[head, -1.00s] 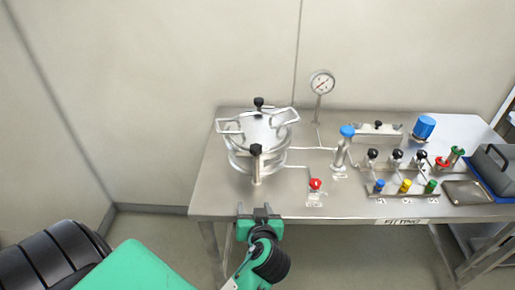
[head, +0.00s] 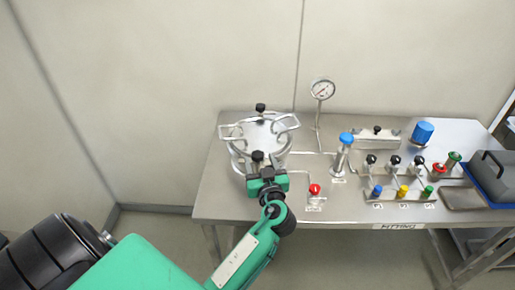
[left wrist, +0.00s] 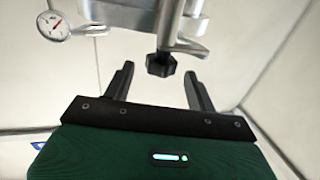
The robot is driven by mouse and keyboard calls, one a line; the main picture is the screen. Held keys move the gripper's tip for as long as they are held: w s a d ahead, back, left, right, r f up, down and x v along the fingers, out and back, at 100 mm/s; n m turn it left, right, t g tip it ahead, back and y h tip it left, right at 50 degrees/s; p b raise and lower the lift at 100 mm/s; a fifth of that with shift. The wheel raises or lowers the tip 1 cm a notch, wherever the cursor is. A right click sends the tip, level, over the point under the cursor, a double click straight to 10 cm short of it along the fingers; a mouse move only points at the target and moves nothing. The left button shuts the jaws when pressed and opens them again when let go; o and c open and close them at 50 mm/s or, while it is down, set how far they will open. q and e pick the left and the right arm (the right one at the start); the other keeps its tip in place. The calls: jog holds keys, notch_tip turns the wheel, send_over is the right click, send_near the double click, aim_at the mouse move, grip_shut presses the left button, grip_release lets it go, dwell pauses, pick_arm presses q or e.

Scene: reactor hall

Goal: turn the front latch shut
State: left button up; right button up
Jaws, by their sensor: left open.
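The front latch is a metal arm with a black knob on the near side of the round steel vessel (head: 262,135). In the head view its black knob (head: 257,156) shows just beyond my left gripper (head: 266,167). In the left wrist view the black latch knob (left wrist: 161,64) hangs ahead of and between the two open fingers of the left gripper (left wrist: 158,85). The fingers look apart from the knob, with nothing held. A back latch with a black knob (head: 260,107) stands on the vessel's far side. My right gripper does not show.
A red knob (head: 315,189) and a blue-topped valve (head: 346,138) stand right of the vessel. A pressure gauge (head: 322,89) rises behind. Several coloured valves and a grey case (head: 494,172) fill the table's (head: 345,212) right side.

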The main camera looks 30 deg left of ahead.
aim_at(259, 159)
pick_arm(q)
jog(key=p+x, duration=0.1)
jog(key=x, duration=0.1)
jog(key=shift+w+a+r, duration=0.15)
jog(key=shift+w+a, duration=0.1)
jog(key=shift+a, duration=0.05)
jog(key=shift+w+a, duration=0.4)
jog(key=shift+a, duration=0.1)
jog(key=c, duration=1)
jog(key=shift+f, duration=0.2)
